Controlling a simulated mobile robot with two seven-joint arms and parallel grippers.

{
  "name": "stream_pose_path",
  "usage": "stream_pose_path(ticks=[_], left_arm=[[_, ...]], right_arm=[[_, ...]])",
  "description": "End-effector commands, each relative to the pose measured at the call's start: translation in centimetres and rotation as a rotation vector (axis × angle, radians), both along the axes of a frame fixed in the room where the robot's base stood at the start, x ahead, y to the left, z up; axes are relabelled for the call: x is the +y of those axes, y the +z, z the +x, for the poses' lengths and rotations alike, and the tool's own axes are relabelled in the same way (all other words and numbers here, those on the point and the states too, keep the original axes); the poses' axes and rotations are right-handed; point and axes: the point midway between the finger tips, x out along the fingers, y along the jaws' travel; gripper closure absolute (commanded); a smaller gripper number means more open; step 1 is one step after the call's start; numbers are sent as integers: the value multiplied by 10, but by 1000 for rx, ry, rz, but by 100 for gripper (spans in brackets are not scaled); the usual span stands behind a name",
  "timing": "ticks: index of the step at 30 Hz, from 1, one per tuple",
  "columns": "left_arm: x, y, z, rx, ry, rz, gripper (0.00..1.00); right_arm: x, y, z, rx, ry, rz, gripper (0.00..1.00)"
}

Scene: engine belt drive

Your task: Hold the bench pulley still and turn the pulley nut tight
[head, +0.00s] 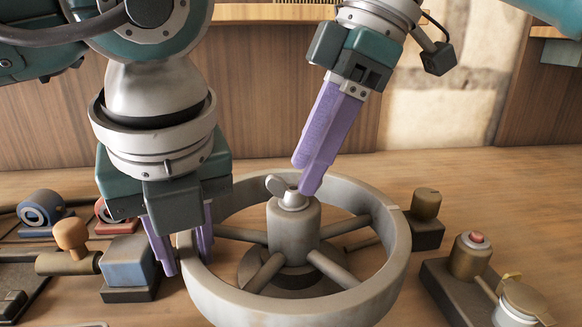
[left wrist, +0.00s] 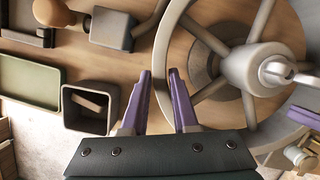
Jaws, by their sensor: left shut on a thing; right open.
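The bench pulley (head: 396,262) is a large grey spoked wheel lying flat on the bench around a central hub (head: 293,235). It also shows in the left wrist view (left wrist: 253,75). The pulley nut (head: 291,197), a light metal wing nut, sits on top of the hub; it also shows in the left wrist view (left wrist: 277,71). My left gripper (head: 188,262) is shut on the pulley's left rim, one purple finger outside and one inside. Its fingers also show in the left wrist view (left wrist: 159,73). My right gripper (head: 308,182) is open, its fingertips just above and beside the nut, tilted.
A blue-grey block (head: 128,264) and a wooden-knobbed piece (head: 70,240) stand close left of the rim. A brass-coloured knob on a base (head: 426,205) stands right of the pulley. A block with fittings (head: 470,255) lies front right. A green tray (left wrist: 30,82) shows in the left wrist view.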

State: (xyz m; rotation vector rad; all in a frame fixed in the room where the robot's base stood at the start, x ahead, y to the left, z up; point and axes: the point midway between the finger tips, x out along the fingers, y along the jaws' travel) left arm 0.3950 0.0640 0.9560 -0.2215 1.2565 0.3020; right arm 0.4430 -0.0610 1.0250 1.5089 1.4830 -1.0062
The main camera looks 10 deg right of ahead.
Motion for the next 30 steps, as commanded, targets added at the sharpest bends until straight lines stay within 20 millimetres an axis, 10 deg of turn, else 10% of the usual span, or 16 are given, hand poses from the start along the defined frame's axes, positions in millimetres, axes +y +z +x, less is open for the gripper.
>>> stream_pose_path(ticks=[12, 30], left_arm=[[-2, 0, -1, 0, -7, -5, 100], [-2, 0, -1, 1, -6, -4, 100]], right_arm=[[-33, 80, 1, -4, -4, 0, 42], [-40, 98, 0, -2, -2, 1, 42]])
